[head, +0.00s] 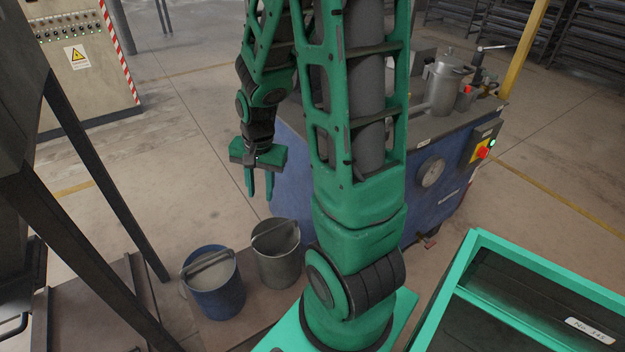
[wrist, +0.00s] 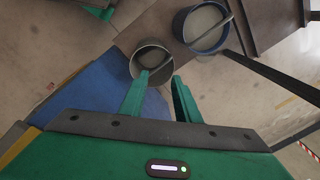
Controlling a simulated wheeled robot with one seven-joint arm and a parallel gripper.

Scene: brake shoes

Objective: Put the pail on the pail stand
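A grey metal pail (head: 278,268) with a raised handle stands upright on a low brown platform. A blue pail (head: 214,300) with a pale inside and a handle stands just to its left. My gripper (head: 260,190) hangs above and slightly behind the grey pail, fingers pointing down, open and empty. In the wrist view, the grey pail (wrist: 140,68) lies beyond the gap between the fingertips (wrist: 160,80), and the blue pail (wrist: 190,43) is up and right. Nothing is clearly recognisable as the pail stand; I cannot tell whether it is the low platform (head: 258,301).
A blue machine (head: 290,170) with a gauge stands right behind the grey pail. Dark slanted legs (head: 100,175) rise at the left. A green-edged bin (head: 545,275) is at the lower right. Open floor (head: 180,150) lies left of my gripper.

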